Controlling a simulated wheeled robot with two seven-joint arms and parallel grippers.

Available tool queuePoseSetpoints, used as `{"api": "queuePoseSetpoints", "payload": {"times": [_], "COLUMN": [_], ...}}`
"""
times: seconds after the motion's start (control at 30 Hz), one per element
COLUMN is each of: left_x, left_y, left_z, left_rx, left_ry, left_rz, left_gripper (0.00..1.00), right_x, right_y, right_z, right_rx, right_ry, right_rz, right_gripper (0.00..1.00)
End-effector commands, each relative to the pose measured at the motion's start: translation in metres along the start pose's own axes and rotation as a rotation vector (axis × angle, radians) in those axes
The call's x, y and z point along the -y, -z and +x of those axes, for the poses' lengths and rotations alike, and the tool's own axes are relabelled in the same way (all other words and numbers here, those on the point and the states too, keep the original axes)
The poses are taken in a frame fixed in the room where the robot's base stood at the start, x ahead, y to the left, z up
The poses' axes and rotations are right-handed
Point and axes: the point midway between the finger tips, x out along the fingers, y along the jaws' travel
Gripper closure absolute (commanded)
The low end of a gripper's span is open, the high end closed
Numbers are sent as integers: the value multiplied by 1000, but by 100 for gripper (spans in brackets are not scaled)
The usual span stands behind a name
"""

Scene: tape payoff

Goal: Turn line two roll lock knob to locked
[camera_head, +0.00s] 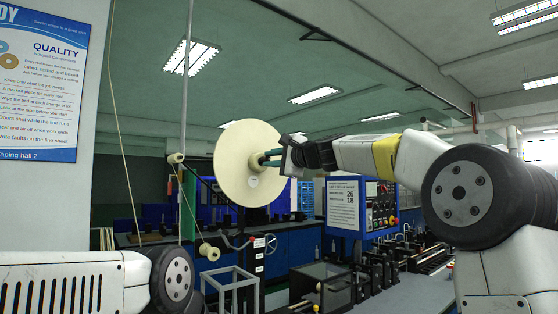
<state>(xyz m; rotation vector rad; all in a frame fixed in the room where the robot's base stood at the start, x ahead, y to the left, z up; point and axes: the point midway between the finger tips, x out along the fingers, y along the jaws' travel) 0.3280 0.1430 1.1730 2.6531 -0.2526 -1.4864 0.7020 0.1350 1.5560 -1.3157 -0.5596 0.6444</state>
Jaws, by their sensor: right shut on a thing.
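A large cream tape roll disc (240,190) stands upright near the middle of the view. My right arm reaches in from the right, and its gripper (268,158) is at the middle of the disc's face. Its fingers are shut on the roll lock knob at the hub. The fingers hide most of the knob, so I cannot tell its setting. My left arm shows at the lower left, but its gripper is out of view.
A guide roller (176,158) and a lower roller (209,251) stand left of the disc. A white notice (343,204) and a control panel (381,205) are behind. A dark clear-sided box (321,287) and a grey frame (232,290) stand below.

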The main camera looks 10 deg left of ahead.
Motion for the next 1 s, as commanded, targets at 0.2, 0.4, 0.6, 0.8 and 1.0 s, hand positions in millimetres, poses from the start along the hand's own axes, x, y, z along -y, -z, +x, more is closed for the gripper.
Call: {"api": "queuePoseSetpoints", "payload": {"times": [0.2, 0.4, 0.6, 0.8, 1.0], "left_x": [0, 0, 0, 0, 0], "left_y": [0, 0, 0, 0, 0], "left_z": [0, 0, 0, 0, 0], "left_rx": [0, 0, 0, 0, 0], "left_ry": [0, 0, 0, 0, 0], "left_rz": [0, 0, 0, 0, 0], "left_gripper": [64, 64, 64, 64, 64], "right_x": [-1, -1, 0, 1, 1], "right_y": [2, 1, 0, 2, 2], "right_z": [0, 0, 0, -16, -51], "right_rx": [-2, -1, -1, -4, -4], "right_ry": [-2, -2, -1, 0, 0], "right_rz": [1, 0, 0, 0, -1], "right_gripper": [100, 60, 60, 60, 60]}}
